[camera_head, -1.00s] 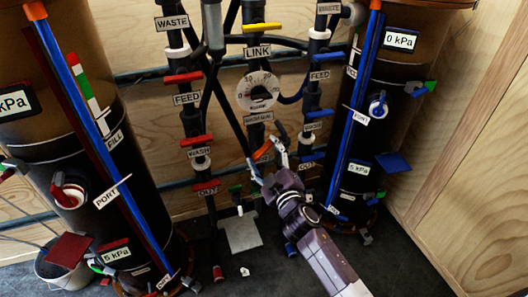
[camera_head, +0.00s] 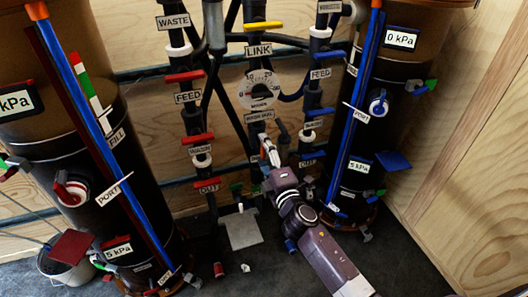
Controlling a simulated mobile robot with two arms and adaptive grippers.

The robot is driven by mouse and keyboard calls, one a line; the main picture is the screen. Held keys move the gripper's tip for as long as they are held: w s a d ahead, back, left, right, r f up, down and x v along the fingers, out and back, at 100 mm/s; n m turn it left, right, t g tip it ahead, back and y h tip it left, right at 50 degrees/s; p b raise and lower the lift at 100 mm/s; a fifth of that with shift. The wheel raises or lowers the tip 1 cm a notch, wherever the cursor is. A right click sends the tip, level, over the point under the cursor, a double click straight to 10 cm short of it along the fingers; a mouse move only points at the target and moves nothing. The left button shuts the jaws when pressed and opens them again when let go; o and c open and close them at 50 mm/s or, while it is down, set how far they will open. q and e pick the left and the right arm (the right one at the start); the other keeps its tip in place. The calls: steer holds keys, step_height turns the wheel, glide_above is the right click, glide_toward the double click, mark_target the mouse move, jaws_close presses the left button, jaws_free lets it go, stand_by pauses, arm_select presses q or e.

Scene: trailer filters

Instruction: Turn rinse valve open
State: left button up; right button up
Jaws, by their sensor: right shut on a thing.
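My right gripper (camera_head: 268,150) reaches up from the lower right to the middle pipe, below the dial and its label. It is shut on the orange valve handle (camera_head: 265,159), which is mostly hidden by the fingers; only a small orange part shows. The handle seems to stand close to in line with the pipe, but its exact angle is hard to tell. The round white dial (camera_head: 258,90) sits above on the same pipe. The small label (camera_head: 259,115) under the dial is too blurred to read surely. My left gripper is not in view.
Red handles (camera_head: 184,77) sit on the left pipe, blue handles (camera_head: 320,112) on the right pipe. A yellow handle (camera_head: 263,25) is above the dial. Black filter columns stand at left (camera_head: 125,195) and right (camera_head: 395,80). A grey plate (camera_head: 241,229) lies below.

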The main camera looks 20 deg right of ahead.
steer(key=shift+f+n, duration=0.1)
steer(key=shift+n, duration=0.2)
stand_by(0.4)
steer(key=o, duration=1.2)
steer(key=shift+c, duration=0.2)
steer(key=s, duration=1.2)
steer(key=shift+d, duration=0.2)
